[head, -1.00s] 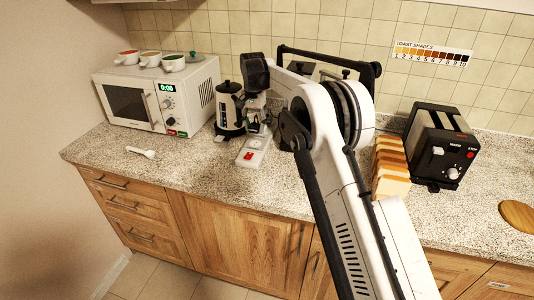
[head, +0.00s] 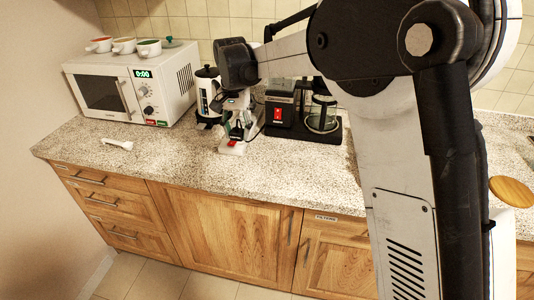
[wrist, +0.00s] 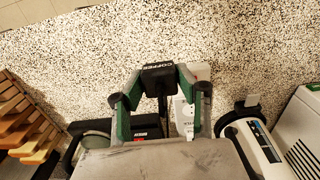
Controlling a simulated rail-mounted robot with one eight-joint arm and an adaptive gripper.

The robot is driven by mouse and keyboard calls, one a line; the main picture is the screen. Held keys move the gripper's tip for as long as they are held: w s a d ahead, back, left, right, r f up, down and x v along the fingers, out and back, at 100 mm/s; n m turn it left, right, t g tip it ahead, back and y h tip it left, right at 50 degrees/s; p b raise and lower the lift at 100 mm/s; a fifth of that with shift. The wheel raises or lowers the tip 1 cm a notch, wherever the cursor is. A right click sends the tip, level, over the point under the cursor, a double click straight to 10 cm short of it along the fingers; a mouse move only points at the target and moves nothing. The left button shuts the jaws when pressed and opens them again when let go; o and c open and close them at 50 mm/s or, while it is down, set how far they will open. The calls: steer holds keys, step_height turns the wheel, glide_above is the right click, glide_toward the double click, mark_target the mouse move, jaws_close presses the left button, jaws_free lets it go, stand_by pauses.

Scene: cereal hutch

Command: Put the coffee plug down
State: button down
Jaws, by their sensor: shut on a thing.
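The black coffee plug (wrist: 158,77), with COFFEE in white letters, is between the green-padded fingers of my gripper (wrist: 156,90) in the wrist view. The gripper is shut on it, and a dark cord runs back from it. The speckled counter lies below; I cannot tell whether the plug touches it. In the head view my gripper (head: 237,132) is low over the white power strip (head: 232,148), in front of the coffee maker (head: 299,112). The plug is too small to make out there.
A white spoon-like item (head: 118,144) lies on the counter. Counter in front of the strip is clear.

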glide_above(264, 153)
step_height(264, 153, down, 7)
steer(key=shift+w+r+p, duration=0.1)
steer(key=shift+p, duration=0.3)
steer(key=shift+f, duration=2.05)
steer(key=shift+f, duration=0.4)
steer(key=shift+f+b, duration=0.25)
steer(key=shift+b, duration=0.2)
steer(key=c, duration=1.2)
jaws_free()
steer(key=shift+c, duration=0.2)
